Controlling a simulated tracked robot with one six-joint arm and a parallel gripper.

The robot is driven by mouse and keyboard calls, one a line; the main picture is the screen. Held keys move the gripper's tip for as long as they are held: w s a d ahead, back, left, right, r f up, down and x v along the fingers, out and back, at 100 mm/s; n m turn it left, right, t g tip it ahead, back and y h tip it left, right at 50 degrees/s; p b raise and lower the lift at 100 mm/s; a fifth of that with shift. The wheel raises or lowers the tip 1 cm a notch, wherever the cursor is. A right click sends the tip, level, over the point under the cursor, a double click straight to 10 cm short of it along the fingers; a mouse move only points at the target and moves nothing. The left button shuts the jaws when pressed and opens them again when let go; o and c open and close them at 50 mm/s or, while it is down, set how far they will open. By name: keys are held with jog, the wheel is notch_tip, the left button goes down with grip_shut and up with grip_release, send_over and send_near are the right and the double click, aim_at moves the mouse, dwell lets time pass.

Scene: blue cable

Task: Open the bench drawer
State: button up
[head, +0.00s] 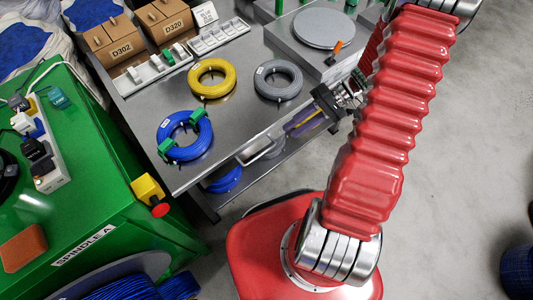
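The bench (238,112) is a grey metal table in the upper middle of the head view. Its drawer (264,147) seems to be the light-rimmed part along the front edge, below the grey cable coil. It appears to stand out from the bench, but how far is unclear. My gripper (318,110) is at this front edge, right of the light rim, beside purple and yellow parts I cannot identify.
Blue (184,151), yellow (211,79) and grey (277,81) coils lie on the bench. A green cabinet (95,205) with a red stop button (160,210) stands left.

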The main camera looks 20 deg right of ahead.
aim_at(263, 154)
jog(key=s+d+f+m+t+y, duration=0.1)
jog(key=f+m+t, duration=0.1)
jog(key=f, duration=0.6)
jog(key=s+d+f+m+t+y, duration=0.2)
jog(key=f+t, duration=0.3)
jog(key=f, duration=0.3)
jog(key=shift+f+t+y, duration=0.2)
jog(key=shift+t+y, duration=0.1)
jog(key=shift+d, duration=0.1)
jog(key=shift+x, duration=6.85)
jog(key=shift+c, duration=0.3)
grip_shut()
jog(key=shift+s+f, duration=0.1)
jog(key=shift+s, duration=0.1)
